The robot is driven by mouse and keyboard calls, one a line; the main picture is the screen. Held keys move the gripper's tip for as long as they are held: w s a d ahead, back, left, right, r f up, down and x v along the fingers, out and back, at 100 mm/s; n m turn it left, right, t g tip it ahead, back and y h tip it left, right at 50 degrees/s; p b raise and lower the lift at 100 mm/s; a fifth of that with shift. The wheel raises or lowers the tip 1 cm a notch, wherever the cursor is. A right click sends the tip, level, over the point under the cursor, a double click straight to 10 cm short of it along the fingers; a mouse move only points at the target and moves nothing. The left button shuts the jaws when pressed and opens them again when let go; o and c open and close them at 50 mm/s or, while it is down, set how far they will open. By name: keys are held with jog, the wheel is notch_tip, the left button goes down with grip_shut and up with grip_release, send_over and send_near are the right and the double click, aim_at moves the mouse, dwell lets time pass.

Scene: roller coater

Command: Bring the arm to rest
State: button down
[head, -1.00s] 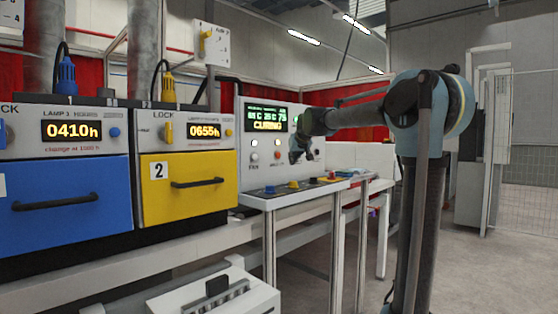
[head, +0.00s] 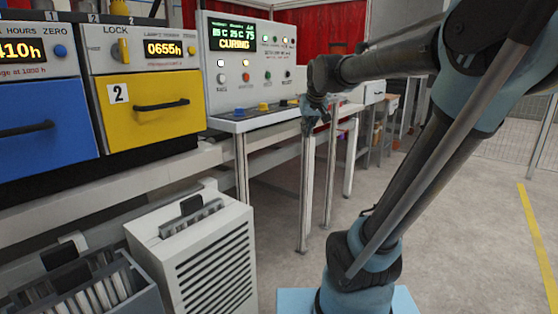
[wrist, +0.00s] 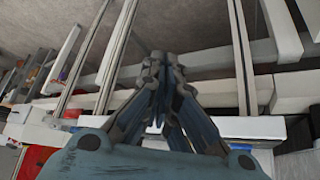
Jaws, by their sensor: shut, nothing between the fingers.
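My gripper (head: 309,125) hangs at the end of my arm in the head view, pointing down beside the right end of the control panel's front ledge. In the wrist view my gripper (wrist: 162,62) shows with its fingertips together and nothing between them. The control panel (head: 213,55) has a lit display reading "CURING" and several coloured buttons. The gripper appears clear of the panel in the head view, though the exact gap cannot be told.
A yellow drawer (head: 150,120) marked 2 and a blue drawer (head: 40,135) stand to the left. A white slatted unit (head: 215,260) and a grey bin (head: 110,295) sit low at left. Table legs (head: 305,195) stand below the gripper. Grey floor (head: 470,230) is open at right.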

jog(key=s+d+f+m+g, duration=0.1)
jog(key=s+d+f, duration=0.3)
jog(key=s+f, duration=0.8)
jog(key=s+d+f+m+g+h, duration=0.1)
jog(key=s+d+f+g, duration=0.2)
jog(key=s+f, duration=0.9)
jog(key=s+d, duration=0.2)
jog(key=s, duration=0.1)
jog(key=shift+s, duration=0.4)
jog(key=shift+w+f, duration=0.1)
jog(key=shift+w+f, duration=0.15)
jog(key=shift+w, duration=0.2)
